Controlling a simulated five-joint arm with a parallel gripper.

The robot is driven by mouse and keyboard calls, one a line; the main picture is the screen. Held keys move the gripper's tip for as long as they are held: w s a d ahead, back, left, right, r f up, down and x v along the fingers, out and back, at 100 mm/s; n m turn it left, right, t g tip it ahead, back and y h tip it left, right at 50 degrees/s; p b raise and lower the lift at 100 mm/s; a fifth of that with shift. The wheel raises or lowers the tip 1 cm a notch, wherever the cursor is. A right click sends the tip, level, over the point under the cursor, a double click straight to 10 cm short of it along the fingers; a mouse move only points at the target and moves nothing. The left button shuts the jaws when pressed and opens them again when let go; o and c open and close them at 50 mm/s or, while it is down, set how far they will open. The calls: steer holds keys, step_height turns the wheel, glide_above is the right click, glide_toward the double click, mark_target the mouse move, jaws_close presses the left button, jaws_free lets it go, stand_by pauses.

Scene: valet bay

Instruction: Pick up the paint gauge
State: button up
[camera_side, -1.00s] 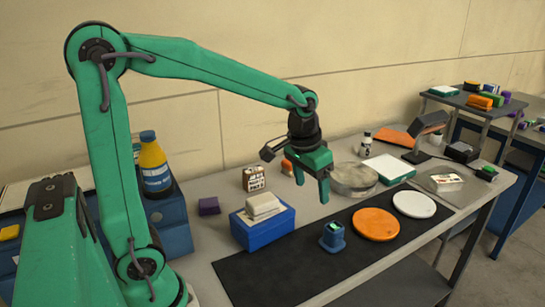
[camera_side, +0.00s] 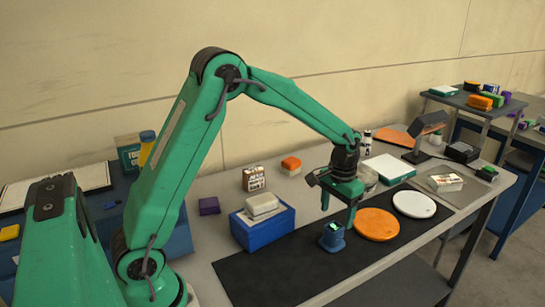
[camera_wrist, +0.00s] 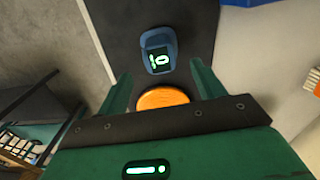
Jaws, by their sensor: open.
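The paint gauge (camera_side: 332,238) is a small blue device with a lit green screen, standing on the dark mat (camera_side: 270,277). In the wrist view the paint gauge (camera_wrist: 158,40) shows its screen with bright digits, just past the fingertips and roughly centred between them. My gripper (camera_side: 338,214) is open and empty, pointing down just above and slightly behind the gauge in the side view. In the wrist view my gripper (camera_wrist: 160,72) has its two green fingers spread apart, with nothing between the tips.
An orange disc (camera_side: 376,224) and a white disc (camera_side: 414,204) lie right of the gauge on the mat. A blue box (camera_side: 262,232) with a pale block (camera_side: 262,205) on top stands to the left. The mat's front left is bare.

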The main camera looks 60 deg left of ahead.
mark_target(335, 226)
steer(key=shift+s+f, duration=0.1)
steer(key=shift+f, duration=3.8)
steer(key=c, duration=1.1)
steer(key=shift+r, duration=0.15)
steer(key=shift+r, duration=0.55)
steer(key=r, duration=0.3)
steer(key=shift+s+d+r, duration=0.15)
steer(key=shift+d, duration=0.25)
steer(key=s+d+r, duration=0.2)
steer(key=d, duration=0.1)
steer(key=s+d+r, duration=0.1)
steer(key=d+r, duration=0.1)
steer(key=d, duration=0.1)
steer(key=s+d+r, duration=0.2)
steer(key=d, duration=0.1)
steer(key=shift+s+d+r, duration=0.2)
steer(key=shift+s, duration=0.1)
